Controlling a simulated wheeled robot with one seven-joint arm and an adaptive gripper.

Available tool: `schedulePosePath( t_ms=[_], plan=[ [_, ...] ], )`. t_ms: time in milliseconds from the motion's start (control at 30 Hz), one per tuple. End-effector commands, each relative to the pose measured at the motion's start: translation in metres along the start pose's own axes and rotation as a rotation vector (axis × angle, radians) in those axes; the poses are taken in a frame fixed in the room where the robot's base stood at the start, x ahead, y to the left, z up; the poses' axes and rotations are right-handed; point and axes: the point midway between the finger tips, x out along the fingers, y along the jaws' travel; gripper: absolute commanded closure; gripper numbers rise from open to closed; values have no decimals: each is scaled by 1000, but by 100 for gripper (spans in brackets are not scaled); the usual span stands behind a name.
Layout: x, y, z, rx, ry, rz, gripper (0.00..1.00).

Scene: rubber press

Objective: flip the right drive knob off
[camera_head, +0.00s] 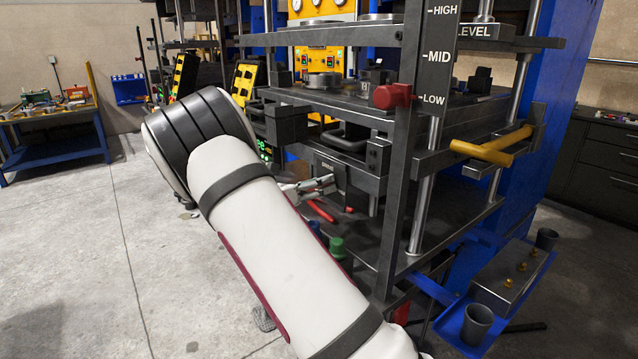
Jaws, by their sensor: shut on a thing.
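My gripper (328,185) shows small in the middle of the picture, beyond my white arm. Its silver fingers point right, in front of a dark grey panel (329,167) under the press's middle deck. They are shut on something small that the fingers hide. I cannot make out the right drive knob as a separate thing, nor which way it is turned.
The press's dark upright (403,190) stands right of my gripper, with a red block (392,96) and a yellow handle (492,147). Below my gripper are a red-handled thing (321,210) and a green piece (337,246). Open floor (70,270) lies left.

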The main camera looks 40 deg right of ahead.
Motion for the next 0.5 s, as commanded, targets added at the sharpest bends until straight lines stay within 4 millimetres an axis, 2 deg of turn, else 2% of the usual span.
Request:
schedulePosePath(
  t_ms=[500],
  plan=[
    [0,5,-1,-492,-2,1,75]
  ],
)
